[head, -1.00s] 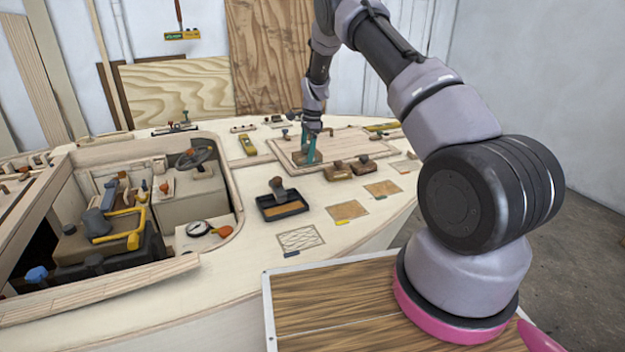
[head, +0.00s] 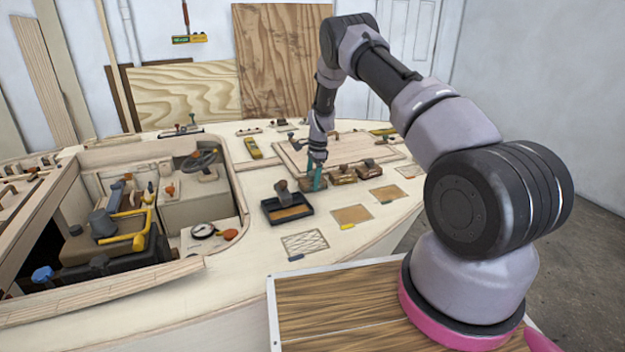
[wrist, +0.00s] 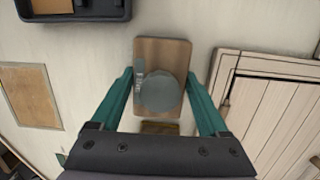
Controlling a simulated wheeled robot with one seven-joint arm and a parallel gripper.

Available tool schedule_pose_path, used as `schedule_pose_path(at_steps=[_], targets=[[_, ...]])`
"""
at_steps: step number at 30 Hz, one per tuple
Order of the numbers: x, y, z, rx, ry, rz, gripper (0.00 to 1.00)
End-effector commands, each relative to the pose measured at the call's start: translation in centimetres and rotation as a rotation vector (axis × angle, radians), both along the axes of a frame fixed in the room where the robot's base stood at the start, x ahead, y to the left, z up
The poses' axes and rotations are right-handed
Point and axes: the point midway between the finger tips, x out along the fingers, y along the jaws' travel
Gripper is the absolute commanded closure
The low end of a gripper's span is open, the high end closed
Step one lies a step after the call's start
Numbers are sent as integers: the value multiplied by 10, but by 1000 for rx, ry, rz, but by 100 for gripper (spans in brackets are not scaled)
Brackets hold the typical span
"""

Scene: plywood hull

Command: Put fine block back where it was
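The fine block (head: 311,185) is a brown wooden block with a round grey knob (wrist: 160,92) and a small label on its face. In the head view it is low over the pale deck, left of two similar blocks (head: 342,176) (head: 368,169). I cannot tell if it touches the deck. My gripper (wrist: 160,74) has its teal fingers at both long sides of the block, which fills the space between the tips; it appears shut on it. In the head view my gripper (head: 317,178) hides part of the block.
A black tray (head: 270,219) stands to the left with another knobbed block in it. A raised hatch panel (head: 290,153) lies behind. Sanding patches (head: 352,214) (head: 387,193) lie in front on the deck. The open cockpit (head: 165,215) is farther left.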

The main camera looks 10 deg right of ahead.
Motion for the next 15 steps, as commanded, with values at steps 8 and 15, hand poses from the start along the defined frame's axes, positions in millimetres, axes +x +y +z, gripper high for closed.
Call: schedule_pose_path(at_steps=[8,15], targets=[[0,0,0,0,0,0,0],[1,-2,20,-1,-2,1,0]])
